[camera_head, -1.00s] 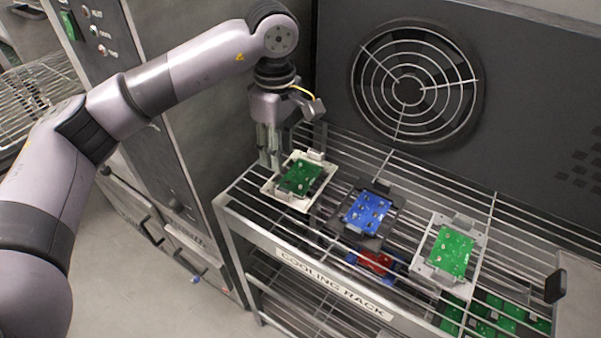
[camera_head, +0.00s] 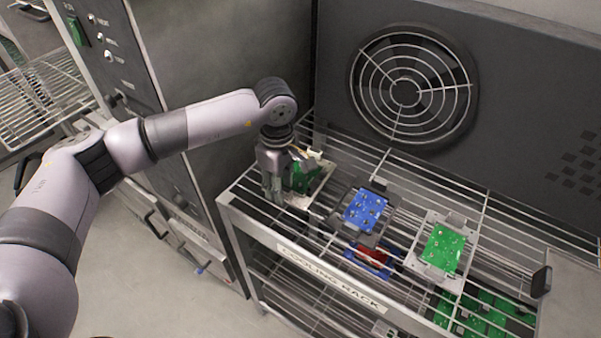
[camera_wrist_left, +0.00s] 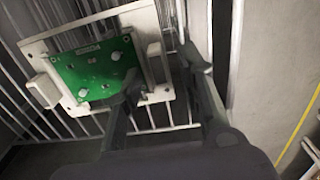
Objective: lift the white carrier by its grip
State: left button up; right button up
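The white carrier (camera_head: 298,201), holding a green circuit board (camera_head: 303,178), lies at the left end of the cooling rack's top shelf, partly hidden by my gripper. In the left wrist view the carrier (camera_wrist_left: 140,18) fills the upper left, with its green board (camera_wrist_left: 98,68) facing the camera. My left gripper (camera_head: 272,188) points down at the carrier's left side. In the left wrist view its fingers (camera_wrist_left: 160,75) are apart, with a white upright part of the carrier (camera_wrist_left: 156,62) showing between them. Contact cannot be told. My right gripper is not in view.
A dark carrier with a blue board (camera_head: 365,211) and a pale grey carrier with a green board (camera_head: 443,248) stand further right on the wire rack (camera_head: 292,226). A red board shows below. A round fan grille (camera_head: 405,93) is in the wall behind.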

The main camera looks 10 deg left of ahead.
pick_arm(q)
grip_shut()
dwell(0.3)
jog(key=shift+r, duration=0.15)
dwell(0.3)
